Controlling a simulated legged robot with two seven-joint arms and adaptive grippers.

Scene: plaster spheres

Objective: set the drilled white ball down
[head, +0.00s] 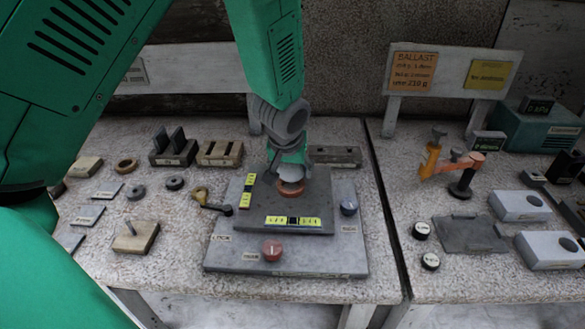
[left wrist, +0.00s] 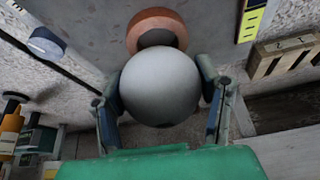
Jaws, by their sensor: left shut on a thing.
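The white ball (head: 290,174) is held in my left gripper (head: 288,165), low over the dark square plate (head: 318,190). In the left wrist view the ball (left wrist: 160,84) sits between the two fingers of the left gripper (left wrist: 162,98), one on each side. An orange ring (head: 288,188) lies on the plate at the ball's lower edge; it also shows just beyond the ball in the left wrist view (left wrist: 154,20). I cannot tell whether ball and ring touch. No drilled hole is clearly visible on the ball. My right gripper is not in view.
The plate lies on a grey board (head: 230,257) with a red knob (head: 272,250) and a blue knob (head: 349,206). Slotted blocks (head: 220,153) stand behind. An orange-armed stand (head: 452,166) is on the right table.

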